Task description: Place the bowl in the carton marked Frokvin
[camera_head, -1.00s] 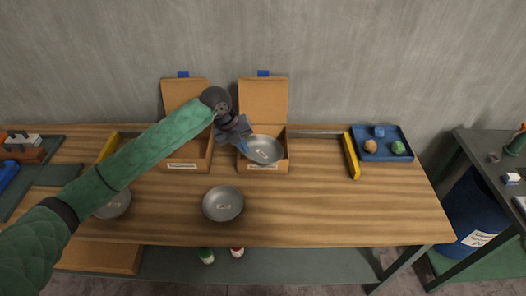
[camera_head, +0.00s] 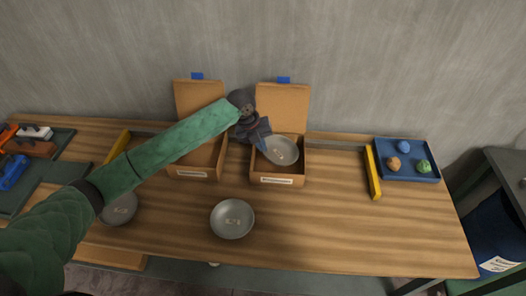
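A grey metal bowl (camera_head: 282,151) is at the opening of the right-hand open carton (camera_head: 292,178), inside its outline; whether it touches the bottom is hidden. My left gripper (camera_head: 264,144) reaches in from the left and is shut on this bowl's left rim. The carton has a white label (camera_head: 276,181) on its front, too small to read. Another open carton (camera_head: 211,163) stands to its left, partly behind my green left arm; its label (camera_head: 192,174) is also unreadable. My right gripper is not in view.
Two more bowls lie on the wooden table, one in the front middle (camera_head: 232,219) and one at the left (camera_head: 120,208) beside my arm. A yellow bar (camera_head: 372,172) and a blue tray (camera_head: 408,175) with small lumps are at the right. The front right table is clear.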

